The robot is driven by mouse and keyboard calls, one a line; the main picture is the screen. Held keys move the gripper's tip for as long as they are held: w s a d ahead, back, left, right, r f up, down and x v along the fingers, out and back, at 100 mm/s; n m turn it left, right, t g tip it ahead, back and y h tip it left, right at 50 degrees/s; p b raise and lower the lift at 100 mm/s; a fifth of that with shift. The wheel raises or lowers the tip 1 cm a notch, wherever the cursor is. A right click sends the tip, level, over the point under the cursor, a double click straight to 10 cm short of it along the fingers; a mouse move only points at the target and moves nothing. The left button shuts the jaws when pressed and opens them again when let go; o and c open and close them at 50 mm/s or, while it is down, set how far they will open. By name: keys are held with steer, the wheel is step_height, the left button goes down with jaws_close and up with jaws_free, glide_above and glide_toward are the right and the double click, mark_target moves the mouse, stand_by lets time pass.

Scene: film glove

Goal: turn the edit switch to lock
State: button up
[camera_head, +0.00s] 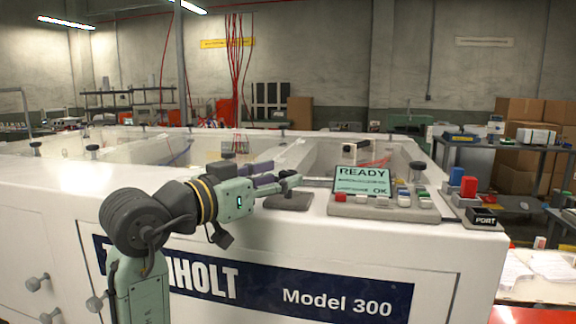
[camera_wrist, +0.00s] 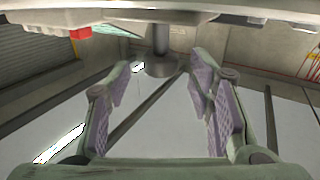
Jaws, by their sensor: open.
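The control panel (camera_head: 385,213) sits on the white machine's top edge, with a lit screen (camera_head: 362,182) reading READY and OK and several coloured buttons. I cannot make out the edit switch or its lock mark by any label. My gripper (camera_head: 290,181) is just left of the screen in the head view, above the machine top. In the wrist view my gripper (camera_wrist: 163,82) is open and empty, its two purple-padded fingers apart. A grey post with a round base (camera_wrist: 161,67) shows beyond and between the fingertips; I cannot tell whether it is the switch.
The white machine (camera_head: 290,246) marked Model 300 fills the foreground. A red button (camera_wrist: 80,33) shows at the wrist view's upper left. A black block marked PORT (camera_head: 483,218) and a red-and-blue item (camera_head: 467,187) stand right of the panel. Cardboard boxes (camera_head: 520,112) are at the back right.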

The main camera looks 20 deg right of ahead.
mark_target(283, 177)
steer(key=shift+p+x, duration=0.35)
steer(key=shift+x, duration=1.35)
jaws_close()
steer(key=shift+n+t+y, duration=0.6)
steer(key=shift+n+t, duration=0.2)
steer(key=shift+t, duration=0.3)
jaws_free()
steer(key=shift+a, duration=0.1)
